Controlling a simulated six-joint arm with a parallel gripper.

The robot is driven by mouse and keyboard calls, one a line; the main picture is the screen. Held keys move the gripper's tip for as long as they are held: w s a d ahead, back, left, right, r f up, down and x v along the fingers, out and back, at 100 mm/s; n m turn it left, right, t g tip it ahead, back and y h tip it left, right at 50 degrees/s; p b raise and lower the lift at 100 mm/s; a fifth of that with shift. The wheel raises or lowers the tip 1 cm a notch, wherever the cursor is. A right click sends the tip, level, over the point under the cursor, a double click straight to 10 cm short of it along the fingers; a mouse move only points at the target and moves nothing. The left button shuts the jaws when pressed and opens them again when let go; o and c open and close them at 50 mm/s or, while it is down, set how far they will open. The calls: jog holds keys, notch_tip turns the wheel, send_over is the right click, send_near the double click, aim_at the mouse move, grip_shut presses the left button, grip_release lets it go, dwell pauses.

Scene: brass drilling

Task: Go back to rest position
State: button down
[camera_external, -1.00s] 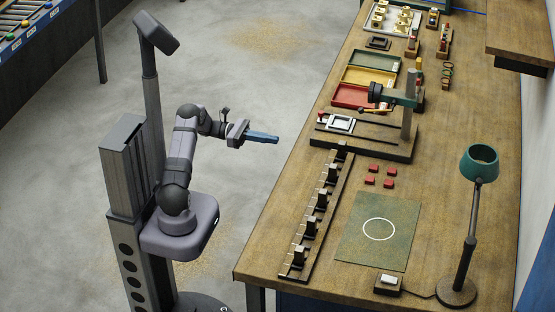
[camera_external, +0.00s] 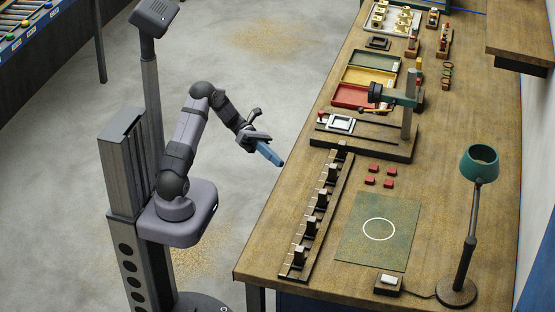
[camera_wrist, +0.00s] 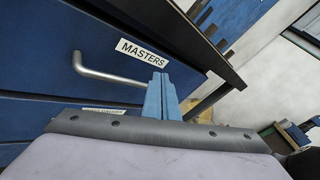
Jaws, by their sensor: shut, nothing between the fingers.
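My gripper (camera_external: 270,153) has blue fingers and hangs in the air left of the workbench (camera_external: 460,130), apart from it, pointing down and to the right. In the wrist view the two blue fingers (camera_wrist: 162,97) lie side by side, shut with nothing between them. Behind them is a blue drawer front (camera_wrist: 40,60) with a "MASTERS" label (camera_wrist: 142,52) and a grey bar handle (camera_wrist: 105,75). I cannot tell how far the fingers are from the handle in depth.
On the bench are a drill stand (camera_external: 408,118), a rail with dark blocks (camera_external: 316,215), red pieces (camera_external: 371,180), a green mat (camera_external: 378,245) with a white circle, a green lamp (camera_external: 478,165) and coloured trays (camera_external: 352,96).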

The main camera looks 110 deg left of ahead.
jog(key=w+d+r+m+g+h+p, duration=0.1)
jog(key=d+r+m+g+h, duration=0.2)
jog(key=d, duration=0.7)
jog(key=s+d+f+m+g+y+b, duration=0.2)
jog(key=d+f+m+g+y+b, duration=0.3)
jog(key=d+f+m, duration=0.8)
jog(key=s+d+f+m+g+y+b, duration=0.1)
jog(key=d+f+m+g+y+b, duration=0.45)
jog(key=m, duration=1.35)
notch_tip(320, 180, up, 30)
jog(key=d+y+p, duration=0.1)
jog(key=y+p, duration=0.1)
jog(key=p, duration=2.9)
jog(key=shift+d+g, duration=0.1)
jog(key=shift+g, duration=0.15)
